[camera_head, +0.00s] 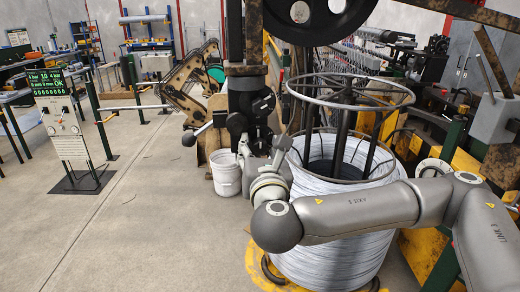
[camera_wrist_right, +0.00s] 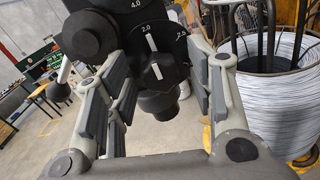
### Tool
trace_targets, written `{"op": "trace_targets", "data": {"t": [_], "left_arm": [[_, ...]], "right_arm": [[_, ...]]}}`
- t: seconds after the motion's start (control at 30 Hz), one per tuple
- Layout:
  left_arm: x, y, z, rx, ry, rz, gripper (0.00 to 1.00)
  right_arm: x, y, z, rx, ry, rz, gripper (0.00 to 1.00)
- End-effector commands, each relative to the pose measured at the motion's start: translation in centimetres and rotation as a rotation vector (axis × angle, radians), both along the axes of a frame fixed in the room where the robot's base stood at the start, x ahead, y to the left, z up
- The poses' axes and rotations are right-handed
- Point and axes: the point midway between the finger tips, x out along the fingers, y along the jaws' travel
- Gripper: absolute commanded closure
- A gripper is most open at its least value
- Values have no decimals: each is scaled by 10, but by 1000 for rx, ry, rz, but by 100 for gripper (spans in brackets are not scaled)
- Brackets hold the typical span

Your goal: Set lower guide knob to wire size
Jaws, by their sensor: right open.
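In the right wrist view, a dark faceted knob (camera_wrist_right: 163,76) with a white pointer line sits on a black dial plate (camera_wrist_right: 165,40). The plate shows 2.0 above the knob and another number, hard to read, at the right. The pointer line points up, roughly toward the 2.0 side. A 4.0 mark shows higher up. My right gripper (camera_wrist_right: 165,88) is open, with a finger on each side of the knob; contact is not visible. In the head view, my right gripper (camera_head: 264,155) is at the front of the dark machine column (camera_head: 246,95). My left gripper is not in view.
A large wire coil (camera_head: 335,240) under a ring frame stands right of the column, close beside my right arm. A white bucket (camera_head: 227,180) stands on the floor below. A sign stand with a green display (camera_head: 48,82) is at the left. Open floor lies at front left.

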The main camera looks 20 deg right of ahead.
Motion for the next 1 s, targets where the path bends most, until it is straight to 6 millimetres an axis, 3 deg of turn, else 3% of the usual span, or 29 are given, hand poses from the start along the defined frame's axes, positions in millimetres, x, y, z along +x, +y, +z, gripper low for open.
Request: {"op": "trace_targets", "data": {"t": [0.13, 0.5, 0.77, 1.0], "left_arm": [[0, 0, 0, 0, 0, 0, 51], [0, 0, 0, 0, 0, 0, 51], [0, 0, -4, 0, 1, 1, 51], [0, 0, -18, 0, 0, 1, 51]], "right_arm": [[0, 0, 0, 0, 0, 0, 53], [0, 0, 0, 0, 0, 0, 97], [0, 0, -2, 33, -5, 0, 97], [0, 0, -5, 162, -24, 0, 97]]}}
